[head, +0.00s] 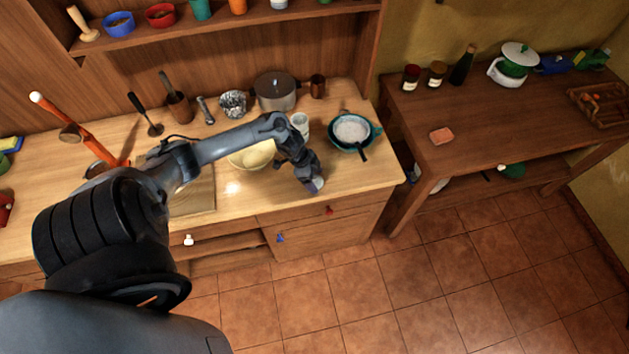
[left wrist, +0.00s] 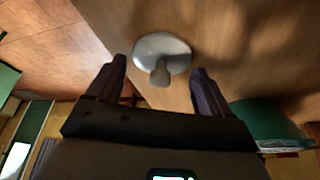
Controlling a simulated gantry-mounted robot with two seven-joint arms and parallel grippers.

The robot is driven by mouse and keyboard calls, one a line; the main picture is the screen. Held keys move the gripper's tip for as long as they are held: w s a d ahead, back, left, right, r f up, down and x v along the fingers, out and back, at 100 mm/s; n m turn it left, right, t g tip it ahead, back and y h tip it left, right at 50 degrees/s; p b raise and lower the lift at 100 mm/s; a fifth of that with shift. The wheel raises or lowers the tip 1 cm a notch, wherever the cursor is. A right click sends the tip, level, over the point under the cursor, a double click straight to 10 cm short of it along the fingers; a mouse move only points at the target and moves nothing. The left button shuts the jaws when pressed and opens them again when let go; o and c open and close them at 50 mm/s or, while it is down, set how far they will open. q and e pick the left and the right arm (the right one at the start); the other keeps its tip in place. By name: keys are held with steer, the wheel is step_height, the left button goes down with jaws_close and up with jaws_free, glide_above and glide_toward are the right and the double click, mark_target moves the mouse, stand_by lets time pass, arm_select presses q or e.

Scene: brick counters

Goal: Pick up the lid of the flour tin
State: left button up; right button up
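A round silver-grey lid with a small knob (left wrist: 162,50) lies on the wooden counter in the left wrist view. In the head view a pale edge of it (head: 319,184) shows by my left gripper (head: 309,178), near the counter's front right. My left gripper is open, with its two fingers (left wrist: 158,72) apart on either side of the knob. Nothing is visibly held. A small pale tin (head: 300,121) stands behind the gripper; I cannot tell if it is the flour tin. My right gripper is not in view.
A yellowish bowl (head: 252,156) stands left of my gripper, and a green pan with white contents (head: 351,130) behind right. A grey pot (head: 275,92) stands at the back. The counter's front edge is close to the gripper.

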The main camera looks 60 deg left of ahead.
arm_select(q)
steer(key=c, duration=0.7)
steer(key=shift+r, duration=0.1)
